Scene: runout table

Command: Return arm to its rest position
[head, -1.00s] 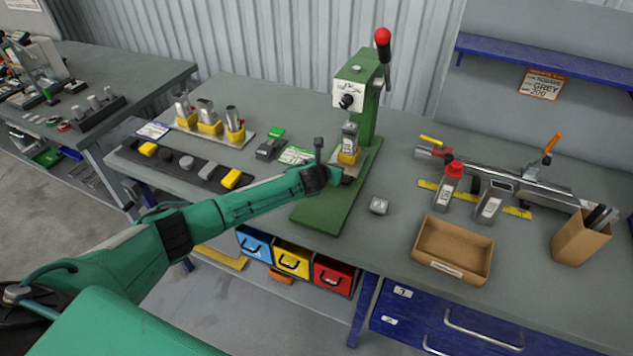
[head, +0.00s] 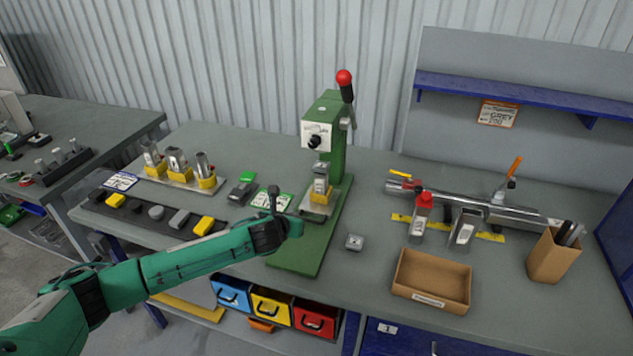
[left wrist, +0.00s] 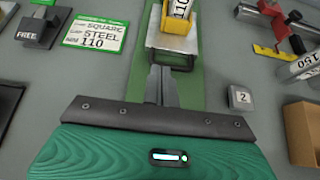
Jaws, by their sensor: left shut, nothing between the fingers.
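My left arm comes in from the left in the head view. Its gripper (head: 300,228) is over the front part of the green press's base (head: 297,262), just short of the yellow holder (head: 320,196) under the press. In the left wrist view the fingers (left wrist: 161,84) are together with nothing between them, in front of a yellow holder (left wrist: 174,60). A metal tube (left wrist: 180,8) labelled 110 stands in that holder, apart from the fingers. The right gripper is not in view.
The press (head: 325,135) has a red-knobbed lever. A small grey block marked 2 (head: 354,242) lies right of its base. A cardboard tray (head: 431,303) stands farther right. A dark strip with several blocks (head: 130,207) lies left.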

